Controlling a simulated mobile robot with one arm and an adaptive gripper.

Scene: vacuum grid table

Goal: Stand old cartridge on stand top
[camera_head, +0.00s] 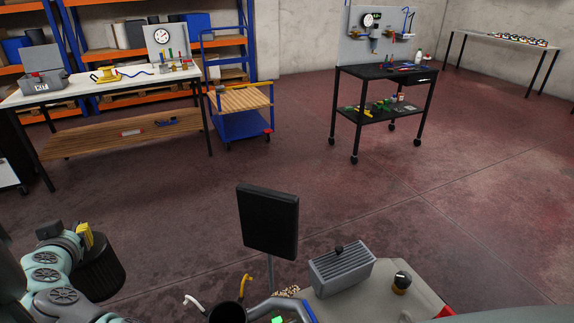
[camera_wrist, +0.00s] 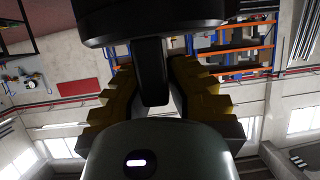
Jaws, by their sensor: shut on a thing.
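My gripper (camera_head: 85,237) shows at the lower left of the head view with yellow fingers. In the wrist view its toothed yellow jaws (camera_wrist: 152,88) are closed on a black tab of a dark round body, which I take for the old cartridge (camera_wrist: 150,20). In the head view the cartridge (camera_head: 101,270) is a dark ribbed cylinder hanging below the jaws, clear of the tables. A black wheeled stand (camera_head: 384,73) with a flat top and a lower shelf stands at the upper right; I cannot tell whether it is the task's stand.
A white-topped workbench (camera_head: 110,95) with a grey toolbox (camera_head: 43,72) stands at the left. A blue trolley (camera_head: 240,123) is beside it. The black stand's top bears a gauge panel (camera_head: 380,22) and small tools. A long table (camera_head: 500,40) is at the far right. Open floor lies between.

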